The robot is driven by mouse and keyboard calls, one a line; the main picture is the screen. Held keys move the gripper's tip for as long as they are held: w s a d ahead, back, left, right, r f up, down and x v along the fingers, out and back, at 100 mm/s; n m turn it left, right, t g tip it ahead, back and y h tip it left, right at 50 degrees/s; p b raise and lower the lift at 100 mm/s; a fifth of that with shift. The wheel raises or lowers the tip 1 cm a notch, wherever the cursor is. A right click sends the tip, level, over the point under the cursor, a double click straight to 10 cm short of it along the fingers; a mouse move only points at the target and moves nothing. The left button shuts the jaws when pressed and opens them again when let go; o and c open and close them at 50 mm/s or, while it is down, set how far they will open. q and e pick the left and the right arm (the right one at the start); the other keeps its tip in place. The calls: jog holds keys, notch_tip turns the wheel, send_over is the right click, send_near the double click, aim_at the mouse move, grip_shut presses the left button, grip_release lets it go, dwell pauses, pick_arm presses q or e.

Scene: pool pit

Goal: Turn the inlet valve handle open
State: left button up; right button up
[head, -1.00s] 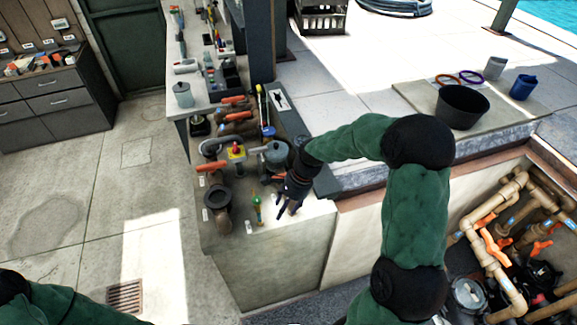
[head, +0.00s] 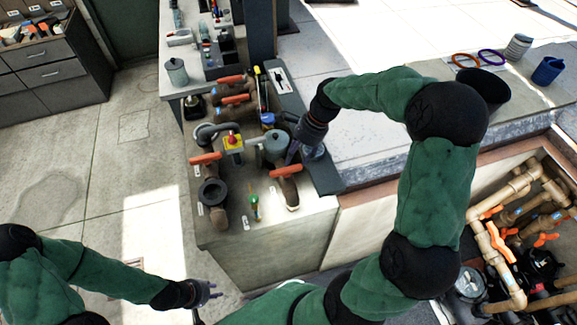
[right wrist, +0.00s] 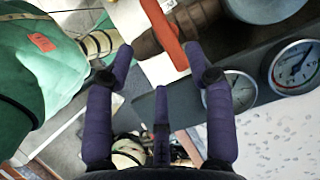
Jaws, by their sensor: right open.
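Several pipe valves with orange handles stand on the pale counter (head: 270,222); I cannot tell which is the inlet valve. One orange handle (head: 286,171), on a short brown pipe, is just below my right gripper (head: 292,153). In the right wrist view an orange handle (right wrist: 165,32) on a brown pipe lies beyond and between the purple fingertips of my right gripper (right wrist: 160,72), which is open and empty. I see no contact. My left gripper (head: 214,291) is low over the floor, away from the counter; its finger opening is unclear.
Two gauges (right wrist: 293,64) sit beside the handle. A pit with pipes (head: 505,262) opens at right. Floor at left is clear.

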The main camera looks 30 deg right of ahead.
aim_at(287, 170)
jog(key=x, duration=0.7)
jog(key=shift+w+b, duration=0.1)
jog(key=shift+b, duration=0.25)
jog(key=shift+c, duration=0.3)
grip_shut()
